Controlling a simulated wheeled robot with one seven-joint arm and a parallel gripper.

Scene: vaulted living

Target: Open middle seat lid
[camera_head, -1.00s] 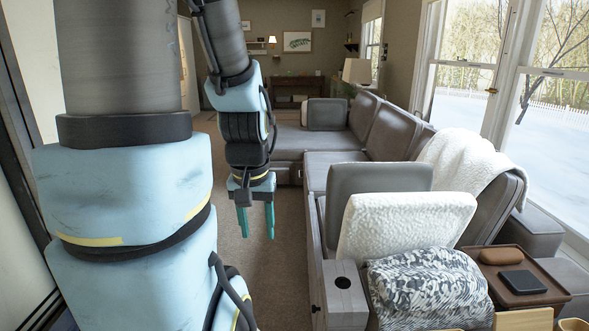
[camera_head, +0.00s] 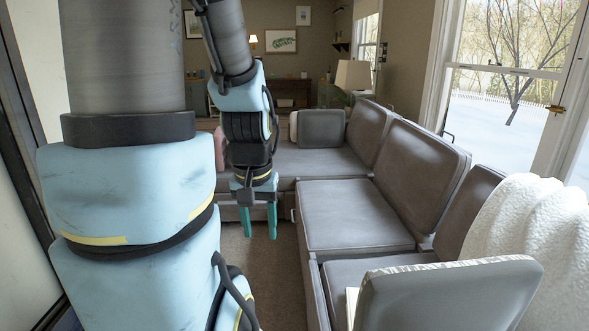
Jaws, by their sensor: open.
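The grey sectional sofa runs along the right. Its middle seat (camera_head: 350,215) lies flat, with its backrest (camera_head: 425,185) upright behind it. A small light fitting (camera_head: 293,215) shows at that seat's front left edge; I cannot tell if it is a handle. My gripper (camera_head: 259,234) hangs pointing down, left of the middle seat's front edge and apart from it. Its two teal fingers are spread with nothing between them. My arm hides part of the sofa's far left end.
A grey cushion (camera_head: 450,292) stands tilted on the near seat (camera_head: 372,268). A white fleece throw (camera_head: 525,235) covers the near backrest. A grey pillow (camera_head: 321,129) rests on the far seat (camera_head: 320,161). Carpet (camera_head: 262,285) is clear left of the sofa.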

